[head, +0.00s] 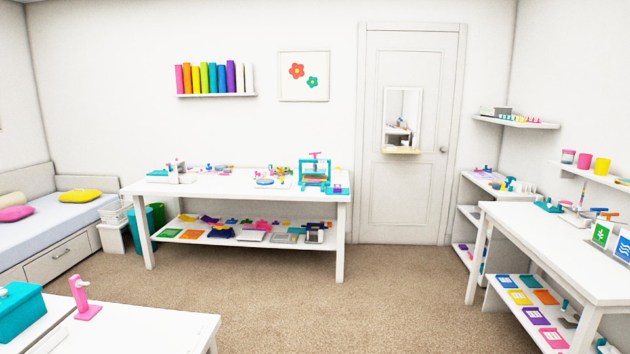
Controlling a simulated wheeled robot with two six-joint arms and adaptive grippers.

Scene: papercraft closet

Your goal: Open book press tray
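The likely book press is a teal frame (314,172) with a pink handle on top, standing at the right end of the white table against the back wall. Layered tan and coloured material shows inside the frame. A small teal and pink item (338,189) sits at its front right; I cannot tell whether it is part of the press or its tray. The tray's state is too small to make out. Neither of my grippers is in view.
The white back table (235,186) has a lower shelf (190,238) of coloured pieces. A near table (150,335) fills the lower left and a right-hand table (560,250) stands at right. Carpet (300,310) between them is clear. A bed (60,225) lines the left wall.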

